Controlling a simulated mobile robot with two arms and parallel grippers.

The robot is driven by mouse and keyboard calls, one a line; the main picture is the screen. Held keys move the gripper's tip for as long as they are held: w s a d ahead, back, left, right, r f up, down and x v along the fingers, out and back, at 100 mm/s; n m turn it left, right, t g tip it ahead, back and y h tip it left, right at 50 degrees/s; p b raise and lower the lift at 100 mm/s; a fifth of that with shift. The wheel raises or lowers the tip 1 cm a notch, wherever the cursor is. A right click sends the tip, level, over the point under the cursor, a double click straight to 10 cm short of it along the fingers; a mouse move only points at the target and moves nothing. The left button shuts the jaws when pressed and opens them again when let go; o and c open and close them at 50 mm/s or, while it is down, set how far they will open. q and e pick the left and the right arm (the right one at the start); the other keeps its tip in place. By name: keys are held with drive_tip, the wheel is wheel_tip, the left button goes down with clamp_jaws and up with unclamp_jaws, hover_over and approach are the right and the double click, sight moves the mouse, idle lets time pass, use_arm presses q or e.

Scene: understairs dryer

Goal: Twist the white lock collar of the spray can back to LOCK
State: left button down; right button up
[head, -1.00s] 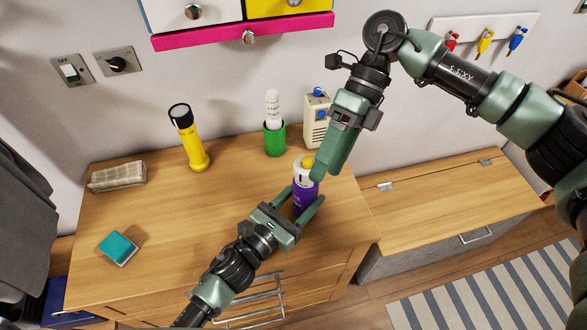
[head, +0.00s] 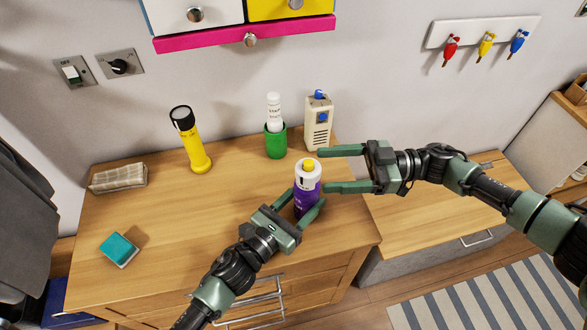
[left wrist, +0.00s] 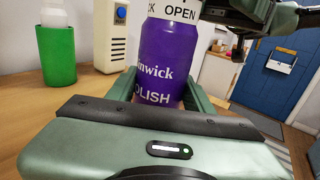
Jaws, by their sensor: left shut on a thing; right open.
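The spray can stands upright on the wooden cabinet top, with a purple body (head: 305,202), a white collar (head: 307,179) and a yellow top (head: 309,164). My left gripper (head: 306,202) is shut on the purple body from the front. In the left wrist view the white collar (left wrist: 180,11) shows OPEN facing that camera, with the end of another word, "CK", to its left. My right gripper (head: 324,170) is open and level, just right of the collar and yellow top. Its fingers point left, one on the far side and one on the near side.
A green cup (head: 275,142) with a white bottle, a beige device (head: 318,124) and a yellow flashlight (head: 192,142) stand behind. The cabinet top (head: 190,220) between is clear. A lower bench (head: 425,225) is at right.

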drive_tip(key=s+a, duration=0.1)
drive_tip(key=a, duration=0.7)
drive_tip(key=shift+a, duration=0.15)
drive_tip(key=shift+s, duration=0.1)
drive_tip(key=c, duration=1.4)
